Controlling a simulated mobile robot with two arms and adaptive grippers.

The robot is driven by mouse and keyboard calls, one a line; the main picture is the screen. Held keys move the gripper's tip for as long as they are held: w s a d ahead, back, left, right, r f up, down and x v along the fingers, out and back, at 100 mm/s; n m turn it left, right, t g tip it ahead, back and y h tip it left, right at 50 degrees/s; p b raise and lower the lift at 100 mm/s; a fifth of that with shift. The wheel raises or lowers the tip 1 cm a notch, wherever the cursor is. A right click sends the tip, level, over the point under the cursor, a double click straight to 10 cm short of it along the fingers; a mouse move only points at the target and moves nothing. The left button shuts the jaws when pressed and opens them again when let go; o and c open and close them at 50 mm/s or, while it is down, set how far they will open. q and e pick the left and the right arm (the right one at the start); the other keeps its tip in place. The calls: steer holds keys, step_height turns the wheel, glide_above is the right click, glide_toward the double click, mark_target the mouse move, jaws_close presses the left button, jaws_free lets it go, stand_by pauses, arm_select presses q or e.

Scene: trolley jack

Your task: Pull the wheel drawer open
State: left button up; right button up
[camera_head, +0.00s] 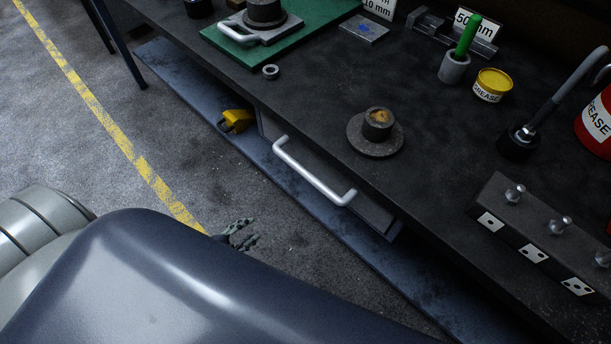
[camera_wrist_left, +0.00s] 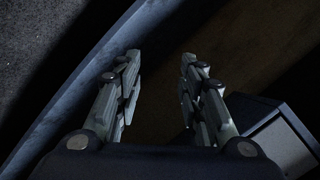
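The wheel drawer (camera_head: 372,213) is under the front edge of the dark bench, with a long pale bar handle (camera_head: 312,172) on its front. I see no clear gap showing it pulled out. My left gripper (camera_head: 248,233) is low over the floor, left of the handle and apart from it. In the left wrist view my left gripper (camera_wrist_left: 160,58) has its two fingers spread with nothing between them. A grey box corner (camera_wrist_left: 272,132), perhaps the drawer unit, shows beside the right finger. The handle is not clear in that view. My right gripper is not in view.
The dark bench top (camera_head: 310,100) overhangs the drawer. A blue-grey lower beam (camera_head: 190,85) runs along the bench below, with a yellow object (camera_head: 237,120) near the drawer's left end. A hub on a round plate (camera_head: 366,146) stands above the drawer. Open floor (camera_head: 75,110) lies left.

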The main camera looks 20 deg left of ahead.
arm_select(q)
steer(key=w+d+r+m+t+h+b, duration=0.1)
steer(key=w+r+m+t+h, duration=0.2)
steer(key=r, duration=0.4)
steer(key=w+d+r+m+h+b, duration=0.1)
steer(key=w+d+r+m+h, duration=0.1)
steer(key=r+m, duration=0.4)
steer(key=m+h, duration=0.6)
steer(key=h, duration=0.1)
glide_toward(305, 173)
steer(key=x, duration=0.3)
steer(key=p+x, duration=0.1)
steer(key=x, duration=0.2)
steer(key=f+x, duration=0.1)
steer(key=x, duration=0.3)
steer(key=shift+w+a+p, duration=0.1)
steer(key=shift+w+p, duration=0.15)
steer(key=shift+p, duration=0.05)
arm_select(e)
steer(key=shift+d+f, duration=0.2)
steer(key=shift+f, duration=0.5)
arm_select(q)
jaws_close()
